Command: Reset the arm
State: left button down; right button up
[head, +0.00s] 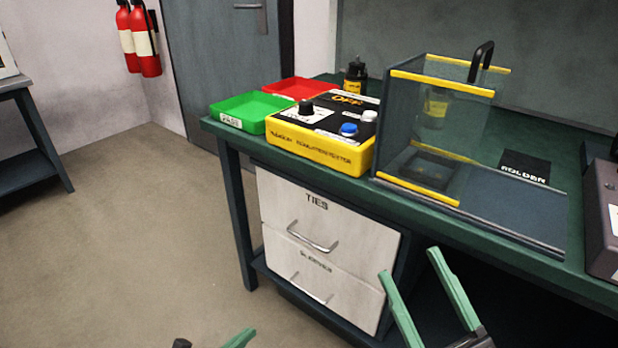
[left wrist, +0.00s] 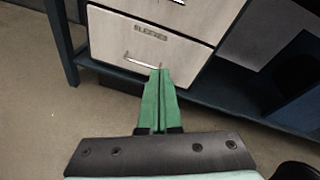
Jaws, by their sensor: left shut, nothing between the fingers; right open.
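My left gripper (left wrist: 160,72) is shut and empty in the left wrist view, its green fingers together in front of the lower drawer (left wrist: 135,45). In the head view only a green fingertip of it (head: 240,338) shows at the bottom edge. My right gripper (head: 410,262) is open and empty in the head view, in front of the bench and right of the drawers. The upper drawer (head: 275,220), marked TIES, and the lower drawer (head: 335,283) both look closed. Whether the left fingers touch the lower handle (head: 311,289) I cannot tell.
The green bench (head: 480,232) carries a green tray (head: 225,113), a red tray (head: 305,85), a yellow control box (head: 330,155) and a clear guard box (head: 405,130) with yellow edges. A dark grey device (head: 600,200) stands at the right. The floor at left (head: 130,230) is clear.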

jog(key=w+d+f+m+g+h+p, duration=0.35)
jog(key=w+g+h+p, duration=0.2)
jog(key=p, duration=0.75)
pick_arm(q)
jog(key=s+a+r+m+g+y+p, duration=0.1)
jog(key=s+r+m+y+p, duration=0.2)
jog(key=m, duration=1.5)
jog(key=s+a+r+m+g+y+p, duration=0.1)
jog(key=s+r+m+g+y+p, duration=0.1)
jog(key=s+r+m+p, duration=0.9)
notch_tip(320, 180, up, 7)
jog(key=s+m+y, duration=0.1)
jog(key=s+m, duration=0.1)
jog(key=m, duration=0.4)
jog(key=shift+a+m, duration=0.3)
jog(key=shift+m, duration=0.1)
pick_arm(e)
jog(key=s+d+f+m+g+h, duration=0.1)
jog(key=s+f+m+g+h, duration=0.2)
jog(key=s+f+g, duration=0.4)
jog(key=s+f, duration=0.2)
jog(key=s, duration=0.1)
jog(key=shift+s+d+m+h, duration=0.2)
jog(key=shift+m+h, duration=0.15)
pick_arm(q)
jog(key=shift+r, duration=0.1)
pick_arm(e)
jog(key=shift+f, duration=0.1)
